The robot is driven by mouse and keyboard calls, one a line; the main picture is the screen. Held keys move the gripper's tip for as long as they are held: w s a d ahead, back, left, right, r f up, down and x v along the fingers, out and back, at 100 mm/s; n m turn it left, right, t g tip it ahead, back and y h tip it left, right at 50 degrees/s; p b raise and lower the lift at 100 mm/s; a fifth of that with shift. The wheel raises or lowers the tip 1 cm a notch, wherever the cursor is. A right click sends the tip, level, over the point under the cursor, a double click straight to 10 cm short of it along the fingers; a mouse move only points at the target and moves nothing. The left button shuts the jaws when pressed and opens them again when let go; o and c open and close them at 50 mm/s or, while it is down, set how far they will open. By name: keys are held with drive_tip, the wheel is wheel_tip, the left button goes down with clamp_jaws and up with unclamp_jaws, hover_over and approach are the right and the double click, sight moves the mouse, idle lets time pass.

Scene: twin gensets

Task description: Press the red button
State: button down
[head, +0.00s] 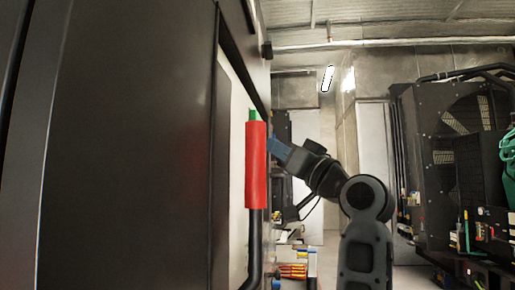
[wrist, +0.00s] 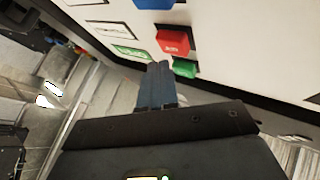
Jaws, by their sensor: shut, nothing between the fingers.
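The red button (wrist: 173,40) is a boxy block with pale lettering on a white panel (wrist: 230,45) in the wrist view. A green button (wrist: 185,68) sits just below it, and a blue one (wrist: 153,4) is above, cut by the top edge. My gripper (wrist: 158,66) is shut and empty, its blue fingers pointing at the panel. In the picture, its tips lie just below and left of the red button, close beside the green one. I cannot tell whether they touch anything. In the head view my gripper (head: 274,147) shows partly behind a red upright bar.
The red upright bar (head: 256,165) has a black pipe below it and stands by the dark cabinet (head: 125,150) at left. A dark genset with a fan (head: 465,125) stands at right. Label plates (wrist: 130,52) are on the panel. An aisle runs between the machines.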

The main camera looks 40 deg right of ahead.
drive_tip(key=shift+s+d, duration=0.1)
drive_tip(key=s+d, duration=0.1)
drive_tip(key=s, duration=0.1)
drive_tip(key=s+d, duration=0.1)
drive_tip(key=d, duration=0.1)
drive_tip(key=shift+s, duration=0.4)
idle(1.0)
